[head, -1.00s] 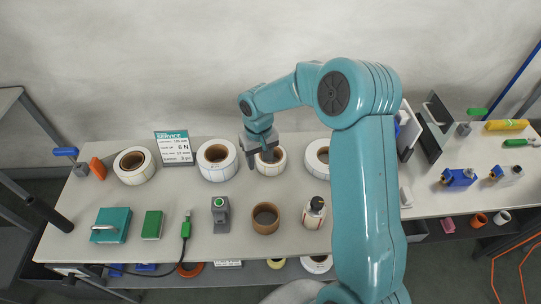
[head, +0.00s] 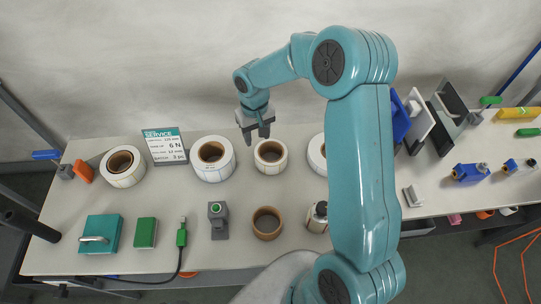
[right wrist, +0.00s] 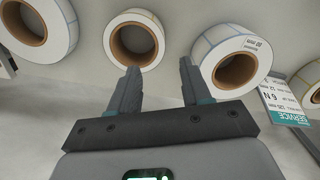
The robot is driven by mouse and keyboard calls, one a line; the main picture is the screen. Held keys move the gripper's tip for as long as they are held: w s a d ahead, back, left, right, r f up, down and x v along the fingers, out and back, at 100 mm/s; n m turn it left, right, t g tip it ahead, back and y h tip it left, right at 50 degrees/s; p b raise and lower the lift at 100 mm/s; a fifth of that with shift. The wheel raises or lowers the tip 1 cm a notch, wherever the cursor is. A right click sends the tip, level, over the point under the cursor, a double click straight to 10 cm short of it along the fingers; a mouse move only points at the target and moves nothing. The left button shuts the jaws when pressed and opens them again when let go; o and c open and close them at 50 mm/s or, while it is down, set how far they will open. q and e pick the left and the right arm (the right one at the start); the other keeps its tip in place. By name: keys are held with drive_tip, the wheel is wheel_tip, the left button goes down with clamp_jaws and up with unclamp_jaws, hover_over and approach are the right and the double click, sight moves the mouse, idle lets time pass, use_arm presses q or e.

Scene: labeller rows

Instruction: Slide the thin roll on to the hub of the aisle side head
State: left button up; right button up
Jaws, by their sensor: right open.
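Several label rolls stand on the bench in the head view: a small white roll with a brown core (head: 270,166), a larger one left of it (head: 213,171), one far left (head: 117,179), and one partly behind my arm (head: 316,153). Which is the thin roll I cannot tell for sure. My right gripper (head: 259,133) is open and empty, just behind and above the small roll. In the right wrist view its fingers (right wrist: 160,72) point at the gap between the small roll (right wrist: 118,55) and the larger roll (right wrist: 210,45). Upright labeller plates (head: 420,124) stand right of my arm; no hub is clear.
A service sign (head: 163,146) stands between the two left rolls.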

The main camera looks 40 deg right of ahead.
sight(258, 157)
wheel_tip(258, 157, down, 8)
drive_tip(key=b, duration=0.3)
drive_tip(key=shift+a+b, duration=0.1)
drive_tip(key=shift+b, duration=0.2)
drive_tip(key=shift+s+f, duration=0.15)
drive_tip(key=shift+f, duration=0.2)
drive_tip(key=f+b, duration=0.2)
drive_tip(key=f, duration=0.3)
drive_tip(key=shift+w+f+b, duration=0.1)
drive_tip(key=shift+w+b, duration=0.1)
drive_tip(key=shift+b, duration=0.15)
use_arm(q)
wheel_tip(258, 157, down, 7)
drive_tip(key=shift+f, duration=0.2)
drive_tip(key=shift+s, duration=0.1)
use_arm(e)
clamp_jaws()
